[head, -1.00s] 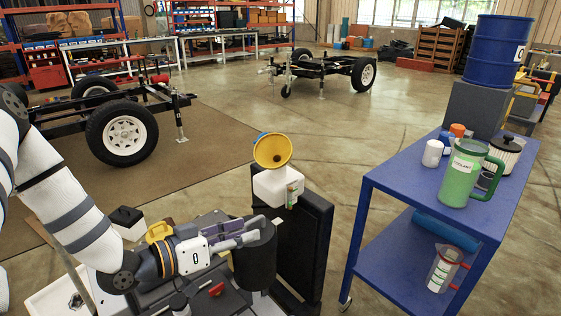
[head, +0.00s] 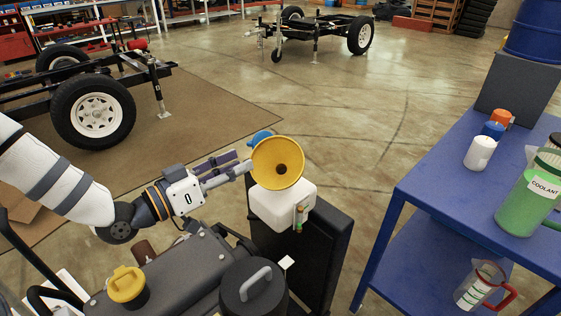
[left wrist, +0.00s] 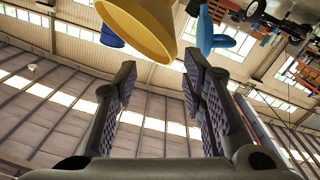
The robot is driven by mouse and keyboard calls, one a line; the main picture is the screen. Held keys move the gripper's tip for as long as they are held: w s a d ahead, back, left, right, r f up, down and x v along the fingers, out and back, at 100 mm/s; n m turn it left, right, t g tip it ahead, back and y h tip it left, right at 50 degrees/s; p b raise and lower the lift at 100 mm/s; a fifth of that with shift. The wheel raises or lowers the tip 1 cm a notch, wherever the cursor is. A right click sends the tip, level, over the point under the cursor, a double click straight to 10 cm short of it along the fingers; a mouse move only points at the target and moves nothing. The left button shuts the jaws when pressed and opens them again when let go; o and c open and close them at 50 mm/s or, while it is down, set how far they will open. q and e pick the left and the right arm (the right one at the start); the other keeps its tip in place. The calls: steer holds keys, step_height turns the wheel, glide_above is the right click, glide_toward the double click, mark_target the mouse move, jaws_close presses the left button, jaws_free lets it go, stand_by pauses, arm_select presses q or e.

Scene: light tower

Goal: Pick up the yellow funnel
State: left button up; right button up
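The yellow funnel (head: 278,163) sits on top of a white reservoir (head: 283,206), its wide mouth facing up toward the head camera. A blue cap (head: 260,137) shows just behind it. My left gripper (head: 246,163) is just left of the funnel, its fingers pointing at it. In the left wrist view the two fingers are spread apart with nothing between them, and the funnel (left wrist: 145,25) is at the top, beyond the fingertips. The funnel's lower part is hidden in the head view. My right gripper is not in view.
An engine block with a yellow cap (head: 127,284) and a black cylinder (head: 254,288) lies below the left gripper. A black panel (head: 325,245) stands beside the reservoir. A blue cart (head: 440,205) on the right carries a green coolant jug (head: 528,200) and several bottles. Open floor lies behind.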

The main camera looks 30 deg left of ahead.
mark_target(272, 152)
arm_select(q)
steer(key=x, duration=0.2)
steer(key=f+b+x, duration=0.1)
steer(key=x, duration=0.2)
steer(key=b+x, duration=0.1)
steer(key=x, duration=0.2)
steer(key=shift+w+f, duration=0.15)
steer(key=shift+f, duration=0.15)
steer(key=shift+w+r, duration=0.1)
steer(key=shift+r, duration=0.15)
jaws_close()
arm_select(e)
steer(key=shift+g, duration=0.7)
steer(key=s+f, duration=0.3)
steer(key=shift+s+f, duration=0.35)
